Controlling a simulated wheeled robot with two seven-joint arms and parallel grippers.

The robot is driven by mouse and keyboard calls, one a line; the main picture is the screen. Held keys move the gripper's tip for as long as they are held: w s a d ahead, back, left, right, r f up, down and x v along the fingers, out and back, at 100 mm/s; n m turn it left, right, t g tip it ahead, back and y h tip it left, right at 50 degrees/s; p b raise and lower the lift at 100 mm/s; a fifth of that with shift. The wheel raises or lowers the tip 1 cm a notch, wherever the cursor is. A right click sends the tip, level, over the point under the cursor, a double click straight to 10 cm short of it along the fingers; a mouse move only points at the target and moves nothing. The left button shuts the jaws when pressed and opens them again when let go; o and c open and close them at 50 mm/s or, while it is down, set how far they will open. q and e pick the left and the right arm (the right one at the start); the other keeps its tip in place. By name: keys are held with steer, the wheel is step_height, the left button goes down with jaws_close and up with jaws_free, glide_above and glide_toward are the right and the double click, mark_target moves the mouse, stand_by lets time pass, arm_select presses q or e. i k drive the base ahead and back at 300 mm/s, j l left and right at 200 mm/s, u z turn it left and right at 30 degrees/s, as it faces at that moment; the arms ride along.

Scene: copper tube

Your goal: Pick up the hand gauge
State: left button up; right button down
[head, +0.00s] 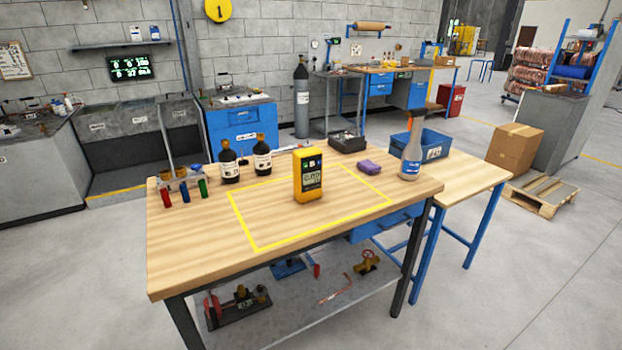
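The hand gauge (308,175) is a yellow handheld device with a dark face and a small display. It stands upright on the wooden workbench (190,265), inside a yellow taped rectangle (246,222). Its front faces me and nothing covers it. Neither of my grippers shows in the head view.
Two dark bottles (228,163) and a rack of coloured tubes (184,187) stand left of the gauge. The bench front is clear.

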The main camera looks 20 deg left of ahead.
mark_target(308, 181)
steer(key=i+u, duration=0.1)
steer(key=u, duration=0.25)
steer(key=i+u, duration=0.15)
steer(key=u, duration=0.25)
steer(key=i+l+u, duration=0.15)
steer(key=l, duration=0.15)
